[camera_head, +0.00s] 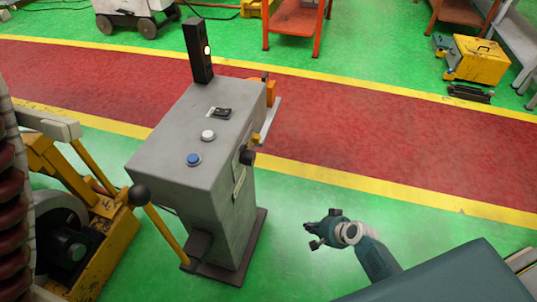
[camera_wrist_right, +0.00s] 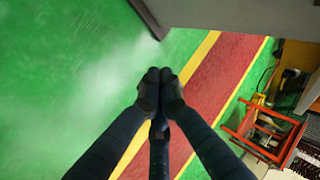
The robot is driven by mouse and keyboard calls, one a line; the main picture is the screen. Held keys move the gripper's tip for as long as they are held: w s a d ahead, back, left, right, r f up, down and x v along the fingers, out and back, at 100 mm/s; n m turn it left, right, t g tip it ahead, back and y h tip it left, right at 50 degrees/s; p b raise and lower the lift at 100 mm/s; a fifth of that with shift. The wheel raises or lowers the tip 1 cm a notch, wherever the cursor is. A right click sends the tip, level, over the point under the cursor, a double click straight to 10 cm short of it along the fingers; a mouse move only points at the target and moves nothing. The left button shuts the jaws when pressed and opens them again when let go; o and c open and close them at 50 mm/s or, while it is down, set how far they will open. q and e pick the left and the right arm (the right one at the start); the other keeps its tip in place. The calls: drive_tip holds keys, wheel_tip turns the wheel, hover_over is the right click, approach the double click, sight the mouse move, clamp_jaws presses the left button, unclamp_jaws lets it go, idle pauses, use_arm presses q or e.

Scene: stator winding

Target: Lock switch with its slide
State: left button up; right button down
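A grey control pedestal (camera_head: 170,150) stands left of centre in the head view. A small black switch (camera_head: 222,113) with a pale metal piece beside it lies on its sloped top. This piece may be the slide, but it is too small to tell its position. A black knob (camera_head: 247,157) and a yellow part (camera_head: 257,138) sit on the pedestal's right side. My right gripper (camera_head: 312,235) is over the green floor, right of the pedestal and apart from it. Its fingers (camera_wrist_right: 159,78) point forward with nothing visible between them; their opening is unclear. My left gripper is out of view.
White (camera_head: 208,135) and blue (camera_head: 193,159) buttons and a dark post with a light (camera_head: 198,52) are on the pedestal. Yellow machinery (camera_head: 100,255) crowds the left. Floor right of the pedestal is free.

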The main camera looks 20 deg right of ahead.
drive_tip(key=w+r+m+t+y+b, duration=0.2)
drive_tip(key=w+r+t+y+b, duration=0.3)
drive_tip(key=w+r, duration=0.7)
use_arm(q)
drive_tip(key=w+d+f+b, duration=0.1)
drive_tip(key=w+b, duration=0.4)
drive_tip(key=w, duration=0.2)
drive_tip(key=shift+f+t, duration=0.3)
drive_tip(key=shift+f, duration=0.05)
use_arm(e)
wheel_tip(320, 180, up, 20)
drive_tip(key=w+a+t+y, duration=0.1)
drive_tip(key=w+t+y, duration=0.1)
drive_tip(key=y, duration=0.1)
drive_tip(key=shift+a+r, duration=0.15)
drive_tip(key=shift+a, duration=0.15)
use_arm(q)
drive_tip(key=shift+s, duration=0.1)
use_arm(e)
drive_tip(key=shift+w, duration=0.15)
